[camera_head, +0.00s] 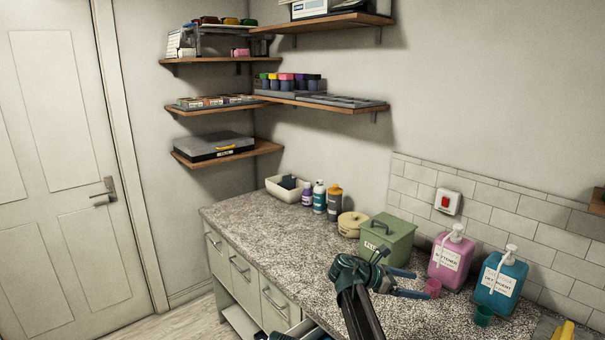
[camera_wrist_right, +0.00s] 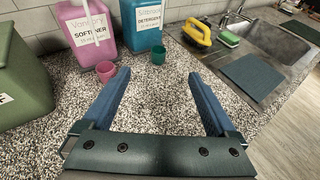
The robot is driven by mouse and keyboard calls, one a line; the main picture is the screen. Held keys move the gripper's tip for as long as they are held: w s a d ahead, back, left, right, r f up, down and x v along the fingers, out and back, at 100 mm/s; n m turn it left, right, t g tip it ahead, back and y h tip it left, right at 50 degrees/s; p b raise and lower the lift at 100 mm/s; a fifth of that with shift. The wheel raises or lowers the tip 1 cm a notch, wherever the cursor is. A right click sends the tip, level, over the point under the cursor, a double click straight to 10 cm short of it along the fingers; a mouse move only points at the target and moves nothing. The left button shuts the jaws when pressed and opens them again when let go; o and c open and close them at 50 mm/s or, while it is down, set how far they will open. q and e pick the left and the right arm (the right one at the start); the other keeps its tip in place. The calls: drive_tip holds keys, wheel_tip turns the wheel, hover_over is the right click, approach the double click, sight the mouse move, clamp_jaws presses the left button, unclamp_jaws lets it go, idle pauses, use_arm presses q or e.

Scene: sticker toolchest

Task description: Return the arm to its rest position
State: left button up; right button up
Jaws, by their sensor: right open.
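My right gripper (camera_head: 415,283) is above the speckled counter (camera_head: 290,235), in front of the green box. Its two blue fingers are spread apart with nothing between them, and they show in the right wrist view (camera_wrist_right: 157,70). There the fingers point towards a small pink cup (camera_wrist_right: 106,71) and a small green cup (camera_wrist_right: 166,57). My left gripper cannot be made out in the head view.
A green lidded box (camera_head: 386,240), a pink softener bottle (camera_head: 451,262) and a blue detergent bottle (camera_head: 500,285) stand along the wall. The counter's left part is clear. A sink (camera_wrist_right: 275,45) lies right.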

use_arm(q)
wheel_tip(320, 180, down, 7)
drive_tip(key=b, duration=0.6)
drive_tip(key=shift+a+r+b, duration=0.2)
drive_tip(key=shift+a+b, duration=0.1)
drive_tip(key=shift+a, duration=0.05)
use_arm(e)
drive_tip(key=s+a+f+m+y, duration=0.6)
drive_tip(key=s+a+f, duration=0.4)
drive_tip(key=s+a, duration=0.3)
drive_tip(key=s+a+f+m+g+y, duration=0.1)
drive_tip(key=s+a+f+m+y, duration=0.5)
drive_tip(key=s, duration=0.8)
drive_tip(key=a+f+m, duration=0.3)
drive_tip(key=a+f, duration=0.2)
drive_tip(key=a, duration=0.1)
drive_tip(key=shift+a+g+y, duration=0.3)
drive_tip(key=shift+a+y, duration=0.1)
